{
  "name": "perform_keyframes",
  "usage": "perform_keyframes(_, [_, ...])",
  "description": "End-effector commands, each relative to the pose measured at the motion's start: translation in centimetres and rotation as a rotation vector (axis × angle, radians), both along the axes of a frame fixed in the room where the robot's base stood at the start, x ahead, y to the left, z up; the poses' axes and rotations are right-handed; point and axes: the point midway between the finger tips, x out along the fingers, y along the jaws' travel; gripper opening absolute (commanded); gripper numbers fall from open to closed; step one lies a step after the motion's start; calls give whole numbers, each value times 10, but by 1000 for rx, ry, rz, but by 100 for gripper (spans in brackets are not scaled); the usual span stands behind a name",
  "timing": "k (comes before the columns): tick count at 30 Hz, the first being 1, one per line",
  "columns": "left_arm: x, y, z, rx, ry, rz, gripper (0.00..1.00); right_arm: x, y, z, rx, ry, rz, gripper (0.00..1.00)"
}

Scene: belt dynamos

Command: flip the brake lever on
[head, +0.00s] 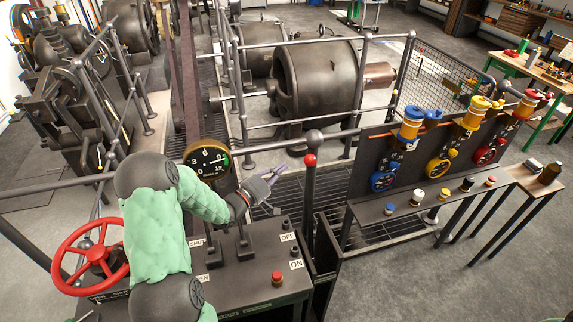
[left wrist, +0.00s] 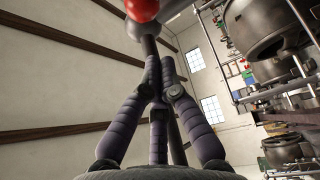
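A tall lever with a red ball knob (head: 310,160) stands roughly upright at the right edge of the control console (head: 238,275). "OFF" and "ON" labels lie on the console just left of it, OFF farther from me. My left gripper (head: 283,188) is left of the lever, below the knob's height, with its dark fingers spread and pointing toward the shaft. In the head view a gap shows between fingers and lever. In the left wrist view the red knob (left wrist: 141,9) and its shaft show beyond the fingers (left wrist: 160,75). My right gripper is out of view.
A round gauge (head: 208,160) stands behind. A panel (head: 360,150) with coloured fittings is to the right. Railings run behind the lever.

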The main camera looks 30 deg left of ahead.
Motion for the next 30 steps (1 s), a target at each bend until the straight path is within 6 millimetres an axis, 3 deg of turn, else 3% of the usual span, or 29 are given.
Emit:
perform_keyframes(9, [53,-11,4,0,-2,-2,0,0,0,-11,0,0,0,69])
perform_keyframes(15, [76,-15,7,0,-1,-1,0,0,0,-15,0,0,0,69])
perform_keyframes(30, [85,-17,9,-1,0,0,0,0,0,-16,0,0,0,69])
